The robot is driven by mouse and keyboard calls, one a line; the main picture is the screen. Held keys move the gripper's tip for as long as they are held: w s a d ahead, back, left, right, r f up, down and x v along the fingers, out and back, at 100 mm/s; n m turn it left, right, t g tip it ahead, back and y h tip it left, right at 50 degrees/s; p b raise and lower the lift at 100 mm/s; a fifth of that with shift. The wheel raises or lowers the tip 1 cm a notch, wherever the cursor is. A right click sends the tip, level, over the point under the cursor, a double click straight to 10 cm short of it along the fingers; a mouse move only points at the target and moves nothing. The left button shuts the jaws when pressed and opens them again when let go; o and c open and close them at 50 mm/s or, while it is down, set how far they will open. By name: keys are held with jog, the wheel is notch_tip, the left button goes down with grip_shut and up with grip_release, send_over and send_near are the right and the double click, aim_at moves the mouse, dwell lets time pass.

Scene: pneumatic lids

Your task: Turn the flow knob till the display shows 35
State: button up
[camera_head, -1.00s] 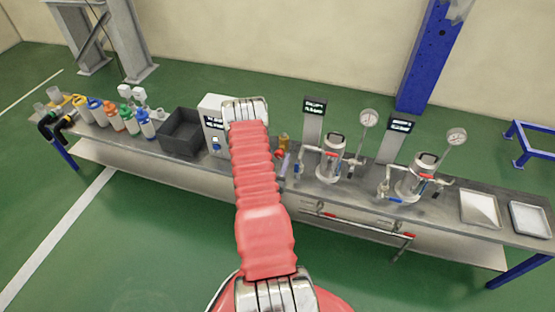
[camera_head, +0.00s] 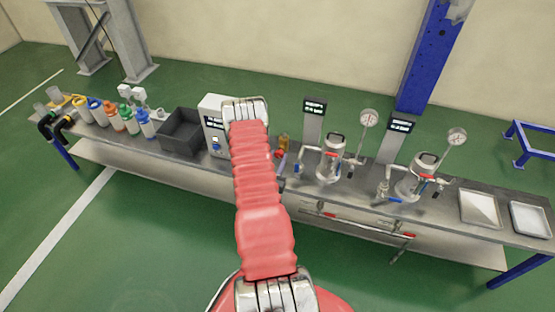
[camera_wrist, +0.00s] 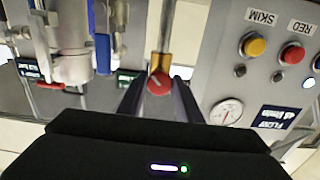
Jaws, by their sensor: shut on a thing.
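The red flow knob (camera_wrist: 159,84) sits on a brass-coloured body on a thin vertical pipe in the wrist view. My gripper (camera_wrist: 159,90) is shut on the knob, with one dark finger on each side. A small dark display labelled FLOW (camera_wrist: 277,116) is upside down on the grey panel to the right; its figure is too small to read. In the head view the white control box (camera_head: 213,124) stands left of my arm. The brass body (camera_head: 284,142) shows just right of my arm, and most of my gripper is hidden there.
The panel carries a yellow SKIM button (camera_wrist: 253,45), a red button (camera_wrist: 292,54) and a round gauge (camera_wrist: 226,112). Two lidded vessels (camera_head: 329,163) with pipes and gauges stand right of my arm. A dark bin (camera_head: 181,133) and several bottles stand left.

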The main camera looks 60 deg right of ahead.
jog(key=m, duration=0.5)
jog(key=shift+m, duration=2.3)
jog(key=shift+a, duration=0.1)
jog(key=o, duration=1)
jog(key=shift+w, duration=0.1)
jog(key=a, duration=0.4)
jog(key=s+a, duration=0.1)
jog(key=a, duration=0.4)
jog(key=s+a, duration=0.1)
jog(key=a, duration=0.3)
jog(key=shift+s+a, duration=0.1)
jog(key=shift+a, duration=0.2)
